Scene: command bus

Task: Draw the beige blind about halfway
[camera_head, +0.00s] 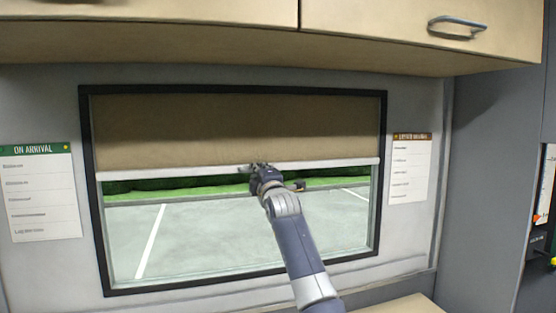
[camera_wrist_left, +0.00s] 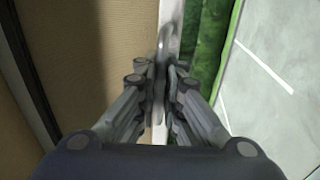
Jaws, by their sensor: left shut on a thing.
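The beige blind (camera_head: 236,130) covers roughly the upper part of the black-framed window, a little under half of its height. Its pale bottom bar (camera_head: 180,173) runs across the window, almost level. My left gripper (camera_head: 258,168) is at the middle of this bar. In the left wrist view, the fingers (camera_wrist_left: 166,68) are shut on a small grey pull (camera_wrist_left: 170,42) at the bar, with the blind (camera_wrist_left: 98,40) on the left side. The fingers hide part of the pull. My right gripper is not in view.
The window frame (camera_head: 92,200) surrounds the blind; pavement and grass show below it. Overhead cabinets (camera_head: 180,38) jut out above. Paper notices (camera_head: 40,195) hang on both sides. A counter edge (camera_head: 405,304) shows at the lower right.

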